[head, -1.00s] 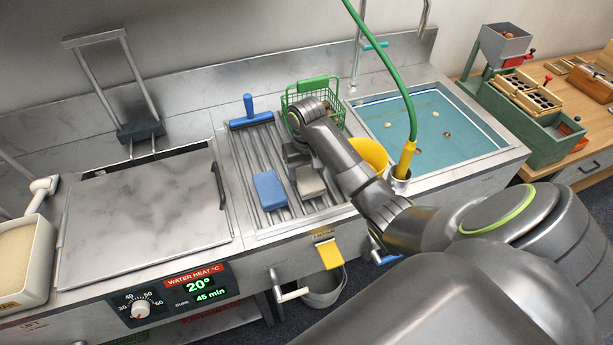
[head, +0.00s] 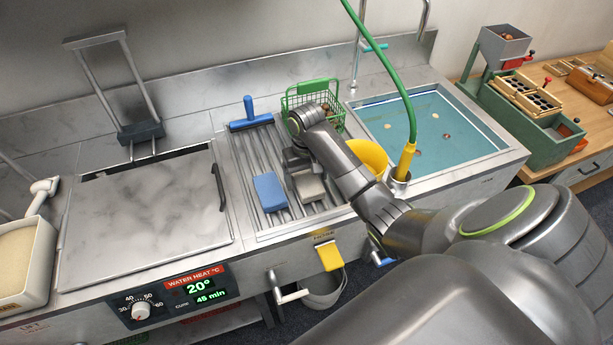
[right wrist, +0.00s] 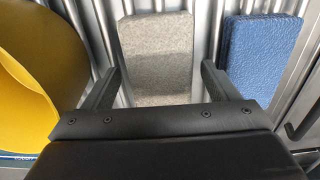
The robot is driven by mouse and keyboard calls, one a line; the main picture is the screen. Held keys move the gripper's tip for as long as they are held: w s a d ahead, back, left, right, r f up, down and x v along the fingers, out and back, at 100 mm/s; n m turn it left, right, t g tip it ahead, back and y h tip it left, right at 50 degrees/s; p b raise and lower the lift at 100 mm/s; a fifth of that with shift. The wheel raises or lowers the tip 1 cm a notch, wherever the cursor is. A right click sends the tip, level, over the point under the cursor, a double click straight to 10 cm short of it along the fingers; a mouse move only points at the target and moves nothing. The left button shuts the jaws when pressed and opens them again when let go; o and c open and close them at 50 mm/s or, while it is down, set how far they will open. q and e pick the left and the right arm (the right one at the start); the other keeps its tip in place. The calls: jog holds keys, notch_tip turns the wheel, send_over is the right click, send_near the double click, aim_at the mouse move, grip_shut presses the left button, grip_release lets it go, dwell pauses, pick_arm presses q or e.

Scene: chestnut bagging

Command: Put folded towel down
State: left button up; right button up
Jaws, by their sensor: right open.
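The folded towel (head: 309,187) is a grey, flat block lying on the ribbed metal drainer. It also shows in the right wrist view (right wrist: 156,58). My right gripper (head: 300,170) is just above the towel's far end. In the right wrist view its two fingers (right wrist: 160,85) are spread wide, one on each side of the towel, with a gap on both sides. The arm hides part of the gripper in the head view. My left gripper is not in view.
A blue sponge-like block (head: 270,191) lies just left of the towel. A blue-handled squeegee (head: 250,115) and a green wire basket (head: 312,95) are behind. A yellow bowl (head: 368,156) and the water basin (head: 440,125) lie to the right.

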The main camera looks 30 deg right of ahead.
aim_at(306, 178)
notch_tip(306, 178, up, 5)
jog(key=shift+p, duration=0.55)
notch_tip(306, 178, up, 7)
jog(key=p, duration=0.6)
